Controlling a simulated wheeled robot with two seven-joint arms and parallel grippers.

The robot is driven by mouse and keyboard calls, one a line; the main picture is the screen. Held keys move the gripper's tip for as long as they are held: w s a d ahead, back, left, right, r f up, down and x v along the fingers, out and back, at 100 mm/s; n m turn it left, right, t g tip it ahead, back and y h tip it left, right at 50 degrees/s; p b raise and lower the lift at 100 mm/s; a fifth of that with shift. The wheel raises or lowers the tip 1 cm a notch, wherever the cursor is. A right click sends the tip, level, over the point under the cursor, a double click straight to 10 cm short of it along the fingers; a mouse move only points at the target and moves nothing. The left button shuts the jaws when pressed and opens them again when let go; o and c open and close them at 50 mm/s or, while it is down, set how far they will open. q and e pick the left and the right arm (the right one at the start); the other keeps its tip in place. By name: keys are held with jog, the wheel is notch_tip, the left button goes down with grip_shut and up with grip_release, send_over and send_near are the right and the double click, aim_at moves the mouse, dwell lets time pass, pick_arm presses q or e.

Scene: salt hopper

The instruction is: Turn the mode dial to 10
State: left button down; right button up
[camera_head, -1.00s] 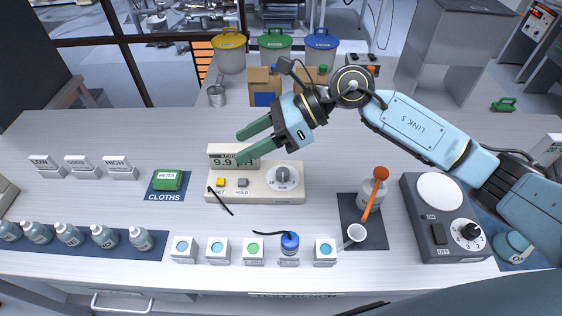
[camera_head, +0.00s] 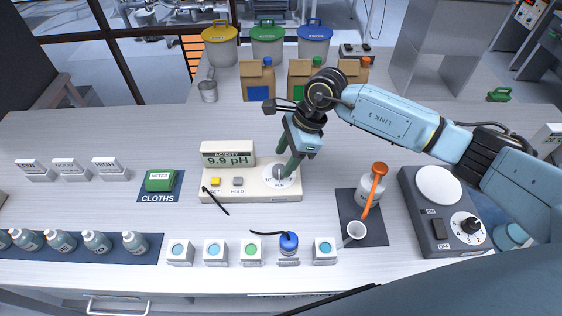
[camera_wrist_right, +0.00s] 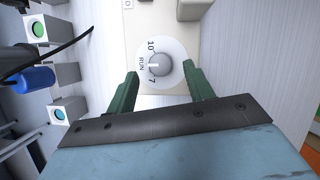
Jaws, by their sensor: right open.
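The mode dial (camera_head: 279,172) is a grey knob on a white disc at the right end of the cream acidity meter (camera_head: 240,192). In the right wrist view the dial (camera_wrist_right: 160,64) has the marks 10, RUN and 7; its white pointer line appears to face RUN. My right gripper (camera_head: 288,166) points down at the dial, with green fingers apart. In the wrist view the fingers of the right gripper (camera_wrist_right: 160,75) stand on either side of the knob with gaps, holding nothing. Contact with the panel cannot be told. My left gripper is not in view.
The meter's display (camera_head: 228,158) reads 9.9 pH; yellow and grey buttons sit below it. A black stick (camera_head: 216,202) lies across its front edge. A pot with an orange-handled spoon (camera_head: 374,190) stands to the right. Cartons (camera_head: 257,82) stand behind. Sample blocks (camera_head: 214,252) line the front.

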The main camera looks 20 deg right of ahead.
aim_at(279, 169)
jog(key=shift+x, duration=1.65)
jog(key=shift+r, duration=0.1)
jog(key=c, duration=1)
